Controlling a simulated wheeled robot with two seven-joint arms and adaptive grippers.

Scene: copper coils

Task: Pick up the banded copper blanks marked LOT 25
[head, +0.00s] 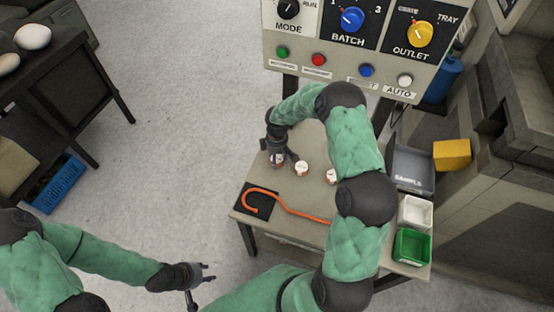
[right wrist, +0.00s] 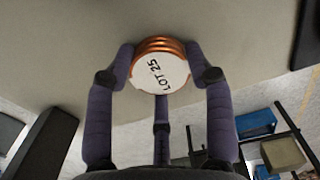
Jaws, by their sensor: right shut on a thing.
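The banded copper blanks marked LOT 25 (right wrist: 158,72) show in the right wrist view as a short stack of copper rings with a white lettered top. My right gripper (head: 278,153) is shut on them, with a finger against each side. In the head view the held blanks (head: 279,161) are partly hidden by the fingers, at the table's far left part. I cannot tell if they touch the table. Two similar white-topped pieces (head: 301,168) and (head: 331,176) stand to the right, their marks unreadable. My left gripper (head: 208,273) is open and empty, left of the table.
An orange hook rod (head: 290,207) lies across a black mat (head: 257,207) on the table (head: 243,219). A grey SAMPLE tray (head: 411,187), a white bin (head: 415,222) and a green bin (head: 411,259) stand along the right edge. A control panel (head: 330,64) rises behind.

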